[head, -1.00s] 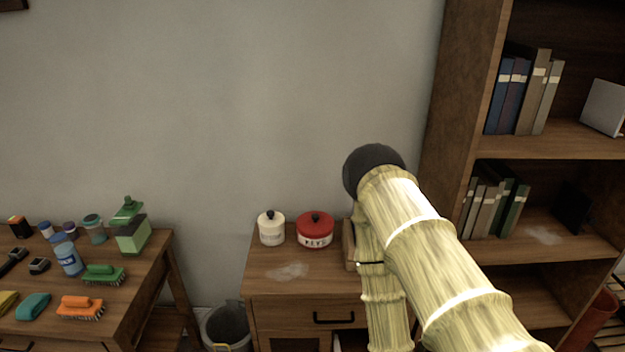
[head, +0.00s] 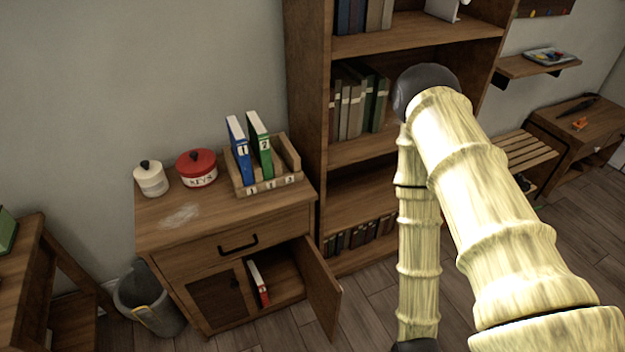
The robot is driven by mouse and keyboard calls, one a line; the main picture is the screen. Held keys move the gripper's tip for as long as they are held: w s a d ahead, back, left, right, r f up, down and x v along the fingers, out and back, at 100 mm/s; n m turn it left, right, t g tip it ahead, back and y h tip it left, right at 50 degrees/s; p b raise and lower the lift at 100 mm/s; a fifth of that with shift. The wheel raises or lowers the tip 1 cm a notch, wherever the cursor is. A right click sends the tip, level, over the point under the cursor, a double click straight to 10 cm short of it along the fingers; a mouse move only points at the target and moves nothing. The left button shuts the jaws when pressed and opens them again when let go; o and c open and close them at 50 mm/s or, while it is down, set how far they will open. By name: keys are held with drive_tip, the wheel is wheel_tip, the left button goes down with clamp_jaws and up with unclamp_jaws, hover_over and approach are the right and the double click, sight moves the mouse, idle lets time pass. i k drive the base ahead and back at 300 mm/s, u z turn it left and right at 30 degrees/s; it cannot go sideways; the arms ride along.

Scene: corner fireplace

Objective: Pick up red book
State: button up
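A thin red book or binder (head: 264,294) with a pale upper part stands tilted inside the lower compartment of the wooden cabinet (head: 160,240). The right-hand cabinet door (head: 322,290) is open, so the red book shows through the opening. My arm comes in from the lower right and bends at a dark elbow right of the cabinet. Its lower end runs out of the picture at the bottom, and my gripper is not in view.
On the cabinet top stand a cream jar (head: 151,180), a red keys jar (head: 197,169) and a wooden holder (head: 272,187) with blue and green binders. A bookshelf (head: 305,110) stands behind. A bin (head: 150,305) is left of the cabinet. Floor in front is clear.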

sight(259, 285)
drive_tip(key=u, duration=2.1)
drive_tip(key=k, duration=0.8)
drive_tip(key=z, duration=1.45)
